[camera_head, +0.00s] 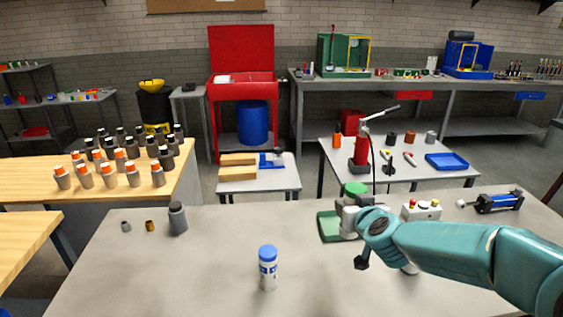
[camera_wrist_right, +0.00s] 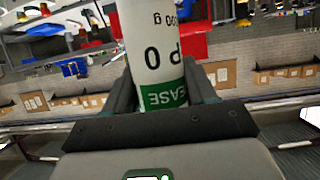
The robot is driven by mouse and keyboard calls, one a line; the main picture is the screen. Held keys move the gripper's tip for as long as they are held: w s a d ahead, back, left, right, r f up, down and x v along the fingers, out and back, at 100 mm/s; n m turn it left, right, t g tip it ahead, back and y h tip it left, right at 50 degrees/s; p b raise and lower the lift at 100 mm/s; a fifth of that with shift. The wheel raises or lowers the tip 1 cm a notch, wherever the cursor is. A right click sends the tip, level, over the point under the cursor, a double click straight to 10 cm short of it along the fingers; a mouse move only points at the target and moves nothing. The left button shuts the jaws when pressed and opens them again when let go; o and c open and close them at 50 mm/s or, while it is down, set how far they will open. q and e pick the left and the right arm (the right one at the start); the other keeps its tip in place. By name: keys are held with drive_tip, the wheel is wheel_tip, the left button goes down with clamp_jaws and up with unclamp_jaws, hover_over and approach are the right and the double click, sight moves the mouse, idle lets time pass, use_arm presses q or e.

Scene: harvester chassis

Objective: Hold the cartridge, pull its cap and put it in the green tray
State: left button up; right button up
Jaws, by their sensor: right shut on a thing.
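The white cartridge (camera_wrist_right: 155,45) with a green label band stands between the fingers of my right gripper (camera_wrist_right: 160,95) in the wrist view. In the head view my right gripper (camera_head: 350,215) is shut on it above the green tray's right side, and a green top (camera_head: 355,188) shows above the fingers. Most of the cartridge is hidden in the head view by the gripper. The green tray (camera_head: 328,228) lies on the near table, partly behind the gripper. My left gripper is not in view.
A white canister with a blue cap (camera_head: 268,268) stands on the near table (camera_head: 190,275). A grey bottle (camera_head: 177,218) and two small cylinders stand at the left. A button box (camera_head: 421,210) and a blue cylinder device (camera_head: 498,202) are at the right. The table's front left is clear.

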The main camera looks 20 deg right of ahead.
drive_tip(key=shift+a, duration=0.1)
drive_tip(key=s+a+f+n+y, duration=0.3)
drive_tip(key=a+f, duration=1.1)
drive_tip(key=a, duration=0.2)
drive_tip(key=shift+s+y, duration=0.2)
drive_tip(key=shift+y, duration=0.1)
